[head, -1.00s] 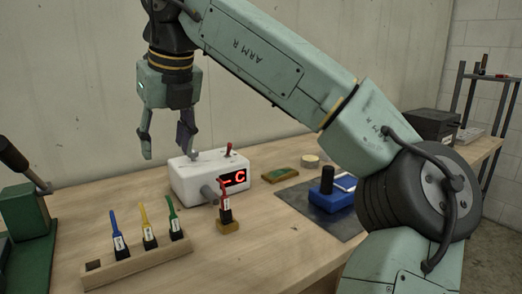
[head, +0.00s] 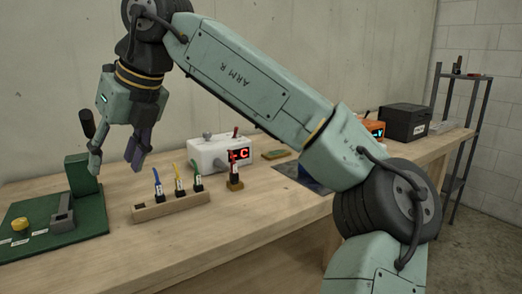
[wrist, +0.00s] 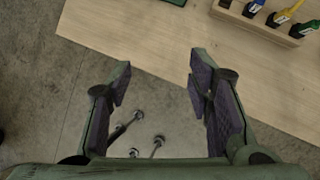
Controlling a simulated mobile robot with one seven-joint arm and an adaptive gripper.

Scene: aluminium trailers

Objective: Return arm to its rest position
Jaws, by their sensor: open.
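My gripper (head: 115,165) is open and empty in the head view, raised above the workbench between the green press and the wooden holder. In the wrist view its two fingers (wrist: 160,80) are spread wide with nothing between them. The front edge of the wooden workbench (wrist: 130,40) and the floor show beneath them. My arm runs from the lower right up to the upper left in the head view.
A green press (head: 85,190) stands at the left. A wooden holder (head: 185,207) carries blue, yellow and green-handled tools. A red-handled tool (head: 235,172) stands by a white box with a red display (head: 207,155). A black box (head: 403,122) and shelf (head: 460,110) are at the right.

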